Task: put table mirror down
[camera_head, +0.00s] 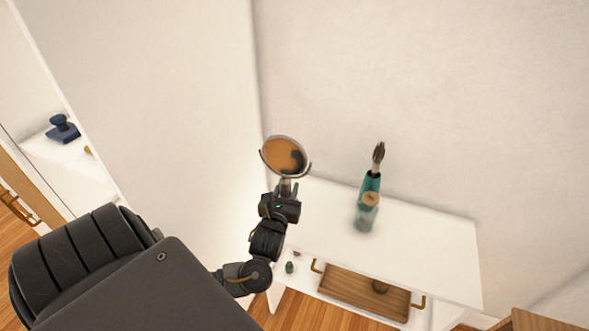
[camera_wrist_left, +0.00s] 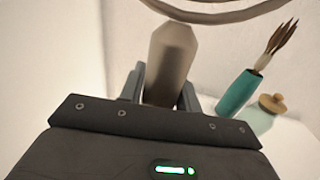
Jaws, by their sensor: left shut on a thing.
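The table mirror (camera_head: 284,155) is round, with a thin frame and a stem; its glass shows an orange-brown reflection with a dark patch. My left gripper (camera_head: 287,188) is shut on its stem, and the mirror stands upright above the fingers. In the left wrist view, the pale brown stem (camera_wrist_left: 170,62) sits between the two fingers (camera_wrist_left: 163,88), with part of the curved frame (camera_wrist_left: 215,12) above it. The mirror is at the left end of the white table (camera_head: 425,240); I cannot tell whether its base touches anything. My right gripper is not in view.
A teal vase with brushes (camera_head: 370,183) and a glass jar with a cork-like lid (camera_head: 367,215) stand mid-table. A wooden tray (camera_head: 365,290) with brass handles is on the lower shelf. The tabletop's right part is clear. Walls stand behind and left. A dark blue object (camera_head: 63,128) sits on a left shelf.

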